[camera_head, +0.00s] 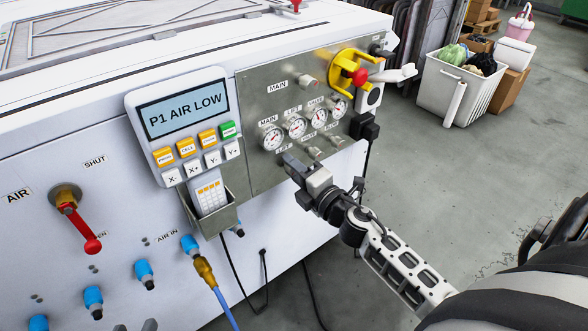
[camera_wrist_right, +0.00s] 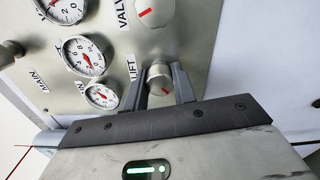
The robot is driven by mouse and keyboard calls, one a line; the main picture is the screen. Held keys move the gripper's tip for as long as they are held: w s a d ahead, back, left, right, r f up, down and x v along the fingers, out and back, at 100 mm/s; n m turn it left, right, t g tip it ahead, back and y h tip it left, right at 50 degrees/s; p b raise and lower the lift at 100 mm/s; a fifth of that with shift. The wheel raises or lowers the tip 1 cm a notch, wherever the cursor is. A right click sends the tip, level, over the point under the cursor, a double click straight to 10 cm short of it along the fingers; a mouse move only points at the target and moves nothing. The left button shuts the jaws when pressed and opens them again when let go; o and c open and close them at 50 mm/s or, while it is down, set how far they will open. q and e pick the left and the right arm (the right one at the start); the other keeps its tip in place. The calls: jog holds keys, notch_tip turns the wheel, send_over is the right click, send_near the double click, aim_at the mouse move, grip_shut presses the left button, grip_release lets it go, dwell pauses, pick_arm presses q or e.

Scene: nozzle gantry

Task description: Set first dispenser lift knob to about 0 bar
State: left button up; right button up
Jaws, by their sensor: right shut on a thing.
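The lift knob (camera_wrist_right: 159,78) is a silver round knob with a red mark, beside a LIFT label in the right wrist view. My right gripper (camera_wrist_right: 157,88) has one finger on each side of it and is shut on it. In the head view, my right gripper (camera_head: 290,162) reaches the panel's lower left and hides this knob. The lift gauge (camera_head: 297,126) is second from the left in the gauge row; its reading is too small to tell. Small grey tips at the head view's bottom edge may be my left gripper (camera_head: 135,327); its state is unclear.
The metal panel (camera_head: 262,95) carries several gauges, other knobs (camera_head: 338,140) and a yellow and red valve handle (camera_head: 355,74). The pendant screen (camera_head: 183,110) reads "P1 AIR LOW". A red lever (camera_head: 80,225) and blue fittings are at left. Open floor lies to the right.

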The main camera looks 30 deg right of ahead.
pick_arm(q)
jog(key=shift+s+r, duration=0.1)
pick_arm(e)
jog(key=shift+n, duration=0.6)
jog(key=o, duration=1)
jog(key=shift+s, duration=0.1)
pick_arm(q)
jog(key=shift+d+r+h+b, duration=0.15)
jog(key=shift+r+h+b, duration=0.2)
jog(key=shift+b, duration=0.15)
pick_arm(e)
jog(key=s, duration=1)
jog(key=s+d, duration=0.1)
jog(key=s, duration=0.4)
jog(key=shift+s+d, duration=0.1)
jog(key=shift+s, duration=0.3)
pick_arm(q)
jog(key=shift+f, duration=0.1)
